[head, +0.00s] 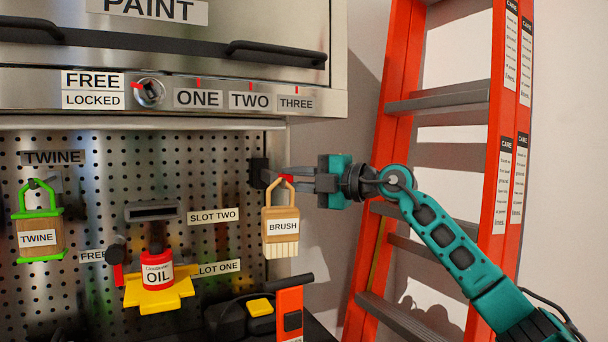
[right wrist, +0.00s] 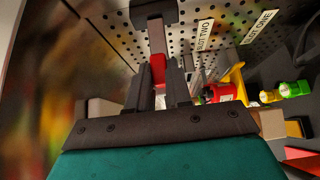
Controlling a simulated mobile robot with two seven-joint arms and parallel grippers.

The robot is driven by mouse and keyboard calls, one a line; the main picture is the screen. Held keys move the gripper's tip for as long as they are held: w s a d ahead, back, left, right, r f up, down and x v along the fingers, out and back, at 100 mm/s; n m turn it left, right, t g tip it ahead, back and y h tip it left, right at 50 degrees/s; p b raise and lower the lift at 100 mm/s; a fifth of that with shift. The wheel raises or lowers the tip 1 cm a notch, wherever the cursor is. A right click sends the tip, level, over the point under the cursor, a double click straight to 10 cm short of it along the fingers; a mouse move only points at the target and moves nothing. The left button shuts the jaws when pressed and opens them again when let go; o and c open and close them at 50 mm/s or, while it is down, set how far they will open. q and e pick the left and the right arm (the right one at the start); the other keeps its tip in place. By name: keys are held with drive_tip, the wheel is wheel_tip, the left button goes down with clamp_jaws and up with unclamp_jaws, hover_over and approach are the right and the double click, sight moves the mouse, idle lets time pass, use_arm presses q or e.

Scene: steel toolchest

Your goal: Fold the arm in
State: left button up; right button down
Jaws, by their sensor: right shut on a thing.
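A black bracket (head: 258,172) is fixed at the right edge of the pegboard. A short dark arm with a red part (head: 287,178) reaches from it to the right. My right gripper (head: 296,180) comes in from the right and is shut on that arm. In the right wrist view the red part (right wrist: 160,68) lies between my two dark fingers (right wrist: 160,90), with the black bracket (right wrist: 153,12) beyond. A wooden brush (head: 282,225) labelled BRUSH hangs just below, its handle top at the red part. Exact contact there is hidden. My left gripper is out of view.
An orange ladder (head: 396,100) stands close behind my right arm. A twine holder (head: 38,225) and a red oil can (head: 158,268) on a yellow holder (head: 160,295) are on the left. An orange tool (head: 290,310) stands below the brush. A steel drawer (head: 170,95) is above.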

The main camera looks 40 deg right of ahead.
drive_tip(key=c, duration=1.4)
unclamp_jaws()
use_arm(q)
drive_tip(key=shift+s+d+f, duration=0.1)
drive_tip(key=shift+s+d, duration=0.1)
use_arm(e)
drive_tip(key=o, duration=0.4)
drive_tip(key=shift+c, duration=0.2)
drive_tip(key=shift+s, duration=0.1)
use_arm(q)
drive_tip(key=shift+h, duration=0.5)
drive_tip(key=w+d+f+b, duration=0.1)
drive_tip(key=b, duration=0.2)
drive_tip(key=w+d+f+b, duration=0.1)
drive_tip(key=b, duration=0.3)
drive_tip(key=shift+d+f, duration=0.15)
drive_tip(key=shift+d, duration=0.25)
use_arm(e)
drive_tip(key=v, duration=1.2)
drive_tip(key=shift+s+d, duration=0.2)
drive_tip(key=shift+s, duration=0.15)
drive_tip(key=shift+c, duration=0.4)
